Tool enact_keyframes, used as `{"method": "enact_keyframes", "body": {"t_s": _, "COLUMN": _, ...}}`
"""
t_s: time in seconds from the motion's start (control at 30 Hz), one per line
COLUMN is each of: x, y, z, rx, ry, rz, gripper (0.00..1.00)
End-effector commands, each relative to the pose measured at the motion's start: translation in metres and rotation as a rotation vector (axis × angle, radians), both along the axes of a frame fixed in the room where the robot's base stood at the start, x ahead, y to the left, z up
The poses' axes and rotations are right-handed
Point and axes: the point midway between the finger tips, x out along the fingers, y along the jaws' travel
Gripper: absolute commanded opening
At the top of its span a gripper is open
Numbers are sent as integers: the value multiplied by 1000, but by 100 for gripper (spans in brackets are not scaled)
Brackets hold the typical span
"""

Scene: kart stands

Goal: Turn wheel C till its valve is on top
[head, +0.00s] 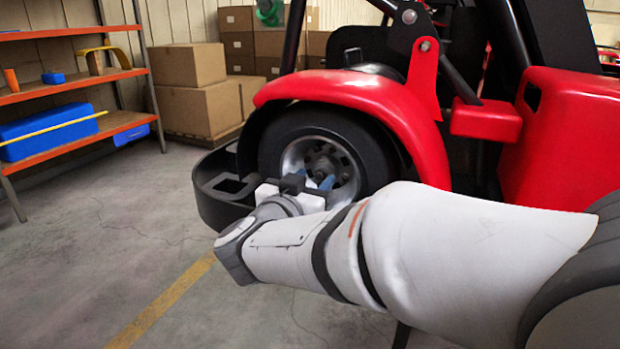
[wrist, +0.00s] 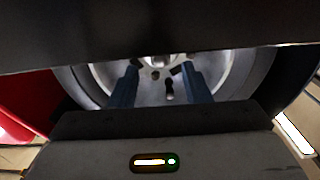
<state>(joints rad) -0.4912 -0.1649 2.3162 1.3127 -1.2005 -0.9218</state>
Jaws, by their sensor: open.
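A wheel (head: 280,137) with a black tyre and a silver rim sits under the red fender in the head view. No letter marking it as C can be read. Its rim (wrist: 105,73) fills the upper middle of the wrist view, partly covered by a dark band. My gripper (head: 312,181) is in front of the lower part of the rim. Its two blue fingers stand apart with nothing held between them in the wrist view (wrist: 161,82). I cannot tell whether the fingertips touch the wheel. I cannot make out the valve.
A red fender (head: 345,88) arches over the wheel, and a black bumper (head: 222,190) curves around its left side. An orange shelf rack (head: 75,84) and cardboard boxes (head: 190,85) stand at the back left. The floor at left is clear.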

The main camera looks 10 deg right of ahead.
Motion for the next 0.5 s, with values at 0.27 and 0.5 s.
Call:
{"method": "enact_keyframes", "body": {"t_s": 0.27, "x": 28, "y": -21, "z": -2, "rx": 1, "ry": -1, "rz": -1, "gripper": 43}}
{"method": "enact_keyframes", "body": {"t_s": 0.5, "x": 34, "y": -24, "z": 0, "rx": 1, "ry": 1, "rz": 2, "gripper": 43}}
